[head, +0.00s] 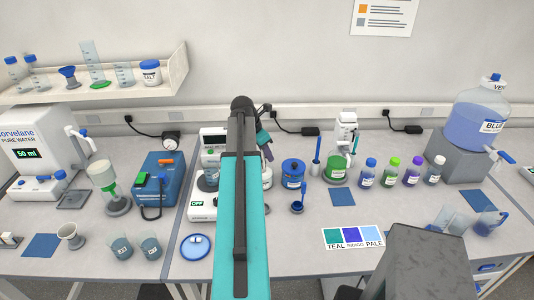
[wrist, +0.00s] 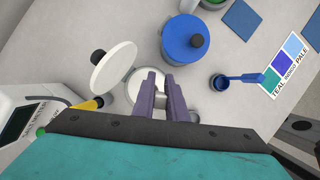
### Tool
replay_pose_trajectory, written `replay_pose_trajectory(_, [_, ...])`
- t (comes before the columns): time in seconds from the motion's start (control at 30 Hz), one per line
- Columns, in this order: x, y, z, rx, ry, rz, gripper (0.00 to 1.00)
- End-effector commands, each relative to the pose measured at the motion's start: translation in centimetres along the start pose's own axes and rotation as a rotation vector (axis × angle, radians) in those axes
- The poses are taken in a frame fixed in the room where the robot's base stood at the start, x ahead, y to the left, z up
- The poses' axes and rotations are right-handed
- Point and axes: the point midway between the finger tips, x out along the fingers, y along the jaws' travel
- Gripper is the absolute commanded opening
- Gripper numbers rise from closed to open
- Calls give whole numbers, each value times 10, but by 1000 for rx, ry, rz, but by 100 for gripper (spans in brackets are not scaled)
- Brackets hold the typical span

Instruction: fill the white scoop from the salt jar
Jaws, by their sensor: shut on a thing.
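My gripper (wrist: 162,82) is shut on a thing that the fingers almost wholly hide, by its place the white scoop. No part of a scoop bowl shows clearly. In the wrist view the fingertips are over a round white jar (wrist: 133,87), by its place the salt jar, whose near side they cover. I cannot tell whether the tips are inside it. A white disc-shaped lid with a black knob (wrist: 113,66) is just left of the fingers and overlaps the jar. In the head view my gripper (head: 266,147) is partly behind my arm, above the partly hidden jar (head: 267,177).
A blue jar (wrist: 184,40) with a black knob stands to the right, beside a blue scoop (wrist: 240,78) in its holder. A meter (wrist: 22,122) and a yellow-tipped probe (wrist: 88,104) are close on the left. Another jar marked SALT (head: 150,74) stands on the shelf.

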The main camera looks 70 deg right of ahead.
Motion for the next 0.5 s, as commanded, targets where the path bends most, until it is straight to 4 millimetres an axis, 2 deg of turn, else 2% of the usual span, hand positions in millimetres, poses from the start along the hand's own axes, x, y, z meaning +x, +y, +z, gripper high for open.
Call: replay_pose_trajectory(0.5, [16,0,-6,1,0,-1,0])
